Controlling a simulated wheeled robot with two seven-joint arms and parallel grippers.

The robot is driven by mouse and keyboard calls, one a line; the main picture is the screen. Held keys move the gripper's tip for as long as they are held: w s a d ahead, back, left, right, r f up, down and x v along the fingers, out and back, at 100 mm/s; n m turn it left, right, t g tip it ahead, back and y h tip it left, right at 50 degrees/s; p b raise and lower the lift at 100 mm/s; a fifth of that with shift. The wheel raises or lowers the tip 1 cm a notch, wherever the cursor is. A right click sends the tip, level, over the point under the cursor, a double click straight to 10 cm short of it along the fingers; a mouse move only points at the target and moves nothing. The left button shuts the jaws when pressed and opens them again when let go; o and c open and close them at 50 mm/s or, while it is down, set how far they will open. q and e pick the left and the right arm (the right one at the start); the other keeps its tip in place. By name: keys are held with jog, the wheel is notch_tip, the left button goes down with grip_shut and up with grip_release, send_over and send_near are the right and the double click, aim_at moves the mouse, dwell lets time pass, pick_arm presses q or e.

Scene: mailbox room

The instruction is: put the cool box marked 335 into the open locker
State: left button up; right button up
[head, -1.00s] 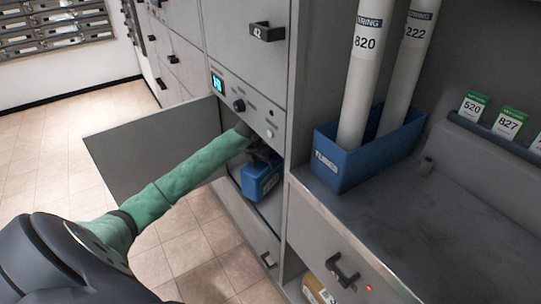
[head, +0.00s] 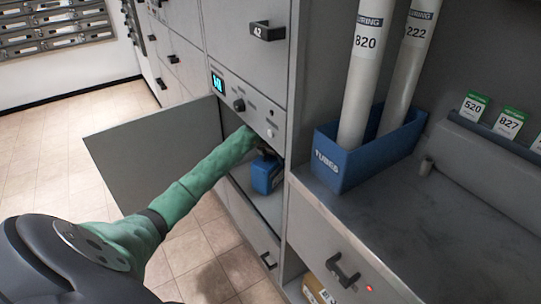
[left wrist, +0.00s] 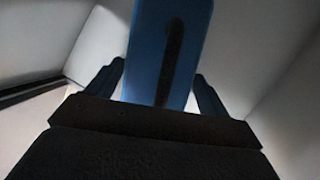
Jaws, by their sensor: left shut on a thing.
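A blue cool box (head: 266,175) is inside the open locker (head: 240,180), past its front edge. Its marking is too small to read in the head view. My left gripper (head: 264,150) reaches into the locker from the left and is shut on the cool box at its top. In the left wrist view the blue box (left wrist: 150,50), with a dark strip along it, stands between the two fingers of my left gripper (left wrist: 160,85). The locker's pale inner walls surround it. My right gripper is not in view.
The locker door (head: 150,155) stands open to the left. A control panel with a lit display (head: 217,83) is above the opening. On the right, a grey counter (head: 390,215) carries a blue tube holder (head: 365,155) with tubes 820 and 222. Locker 42 (head: 268,31) is shut.

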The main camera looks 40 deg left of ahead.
aim_at(263, 160)
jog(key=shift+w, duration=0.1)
pick_arm(q)
jog(key=o, duration=1.8)
jog(key=shift+o, duration=1)
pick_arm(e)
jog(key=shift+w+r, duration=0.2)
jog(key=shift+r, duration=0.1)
pick_arm(q)
jog(key=shift+s+r, duration=0.2)
jog(key=shift+r, duration=0.35)
jog(key=s, duration=0.4)
jog(key=shift+s, duration=0.4)
jog(key=s, duration=0.7)
jog(key=shift+s, duration=0.15)
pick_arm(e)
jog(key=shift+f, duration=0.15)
pick_arm(q)
jog(key=shift+r, duration=0.1)
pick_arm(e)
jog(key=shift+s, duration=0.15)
